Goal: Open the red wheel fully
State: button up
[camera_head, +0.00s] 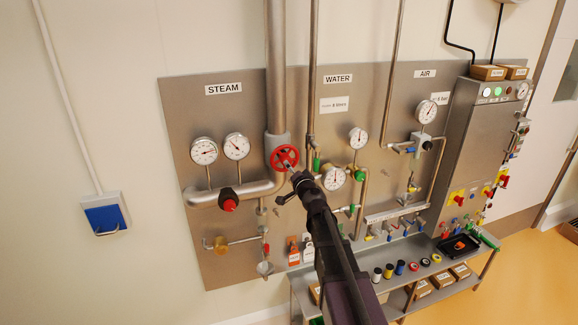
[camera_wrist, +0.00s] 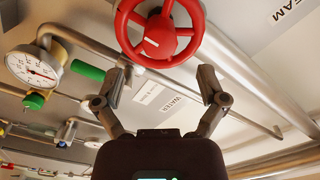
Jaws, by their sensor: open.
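The red wheel (camera_head: 284,157) is a spoked handwheel on the steam pipe, at the middle of the grey panel in the head view. In the wrist view the red wheel (camera_wrist: 160,33) fills the top middle, with a white mark on its hub. My gripper (camera_head: 290,169) is just in front of the wheel's lower right part. In the wrist view my gripper (camera_wrist: 161,80) has its two fingers spread wide, with nothing between them. The fingertips lie just below the rim in the picture; I cannot tell whether they touch it.
A steam pipe (camera_head: 276,60) rises above the wheel. A red-capped valve (camera_head: 228,200) and gauges (camera_head: 204,151) are to the left. A green-handled valve (camera_head: 316,163) and a water gauge (camera_head: 333,179) are close on the right. A shelf (camera_head: 399,258) with spools stands below.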

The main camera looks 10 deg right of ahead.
jog(key=s, duration=0.3)
jog(key=s+d, duration=0.1)
jog(key=s, duration=0.1)
jog(key=shift+s, duration=0.35)
jog(key=s+a+f+n+g+y+b, duration=0.2)
jog(key=s+a+f+n+g+b, duration=0.3)
jog(key=f, duration=0.4)
jog(key=s+a+f+n+g+y+b, duration=0.35)
jog(key=s+a+f, duration=0.2)
jog(key=f, duration=0.45)
jog(key=s+d+f+g+h+b, duration=0.3)
jog(key=s+d+f+g+h, duration=0.1)
jog(key=s+f, duration=0.3)
jog(key=s+d+f+g+h+b, duration=0.4)
jog(key=s+f, duration=0.4)
jog(key=s, duration=0.2)
jog(key=shift+s+d+f+g, duration=0.3)
jog(key=shift+d+g, duration=0.1)
jog(key=shift+g, duration=0.25)
